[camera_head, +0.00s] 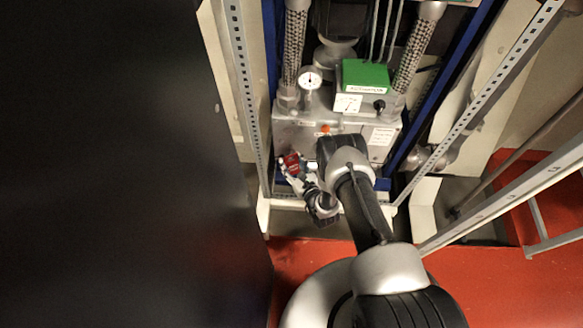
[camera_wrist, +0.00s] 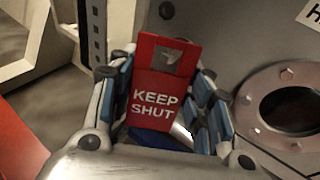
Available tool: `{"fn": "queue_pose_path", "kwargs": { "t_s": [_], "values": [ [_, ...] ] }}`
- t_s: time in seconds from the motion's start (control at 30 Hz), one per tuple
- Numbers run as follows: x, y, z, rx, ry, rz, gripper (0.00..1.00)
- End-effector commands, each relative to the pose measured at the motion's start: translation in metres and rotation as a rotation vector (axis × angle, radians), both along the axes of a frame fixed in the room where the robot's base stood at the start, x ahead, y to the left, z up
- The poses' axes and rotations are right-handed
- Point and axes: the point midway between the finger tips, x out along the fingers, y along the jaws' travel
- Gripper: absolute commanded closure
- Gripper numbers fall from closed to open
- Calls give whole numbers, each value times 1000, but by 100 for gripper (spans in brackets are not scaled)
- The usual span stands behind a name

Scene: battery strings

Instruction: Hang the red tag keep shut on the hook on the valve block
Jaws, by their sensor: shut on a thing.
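The red tag (camera_wrist: 156,100) reads KEEP SHUT in white and stands between the two fingers of my gripper (camera_wrist: 168,105) in the wrist view. A small grey patch, perhaps an opening, shows near its top end. In the head view the tag (camera_head: 292,162) is a small red shape at the tip of my gripper (camera_head: 293,168), in front of the lower left of the grey valve block (camera_head: 300,133). My gripper is shut on the tag. An orange-red knob (camera_head: 325,129) shows on the block's face. I cannot make out the hook in either view.
A round flanged opening (camera_wrist: 290,105) is right of my gripper in the wrist view. A perforated upright (camera_head: 243,90) stands close on the left. A green box (camera_head: 364,76) and a gauge (camera_head: 310,78) sit above the block. A large dark panel (camera_head: 120,160) fills the left.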

Motion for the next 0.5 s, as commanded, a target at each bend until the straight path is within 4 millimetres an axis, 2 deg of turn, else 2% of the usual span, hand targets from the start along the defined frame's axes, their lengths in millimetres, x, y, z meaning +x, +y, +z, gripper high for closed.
{"fn": "queue_pose_path", "kwargs": {
  "t_s": [0.13,0.2,0.5],
  "values": [
    [12,1,1,0,-7,2,77],
    [16,1,-1,2,-8,3,85],
    [24,3,-8,1,-7,9,88]
  ]
}}
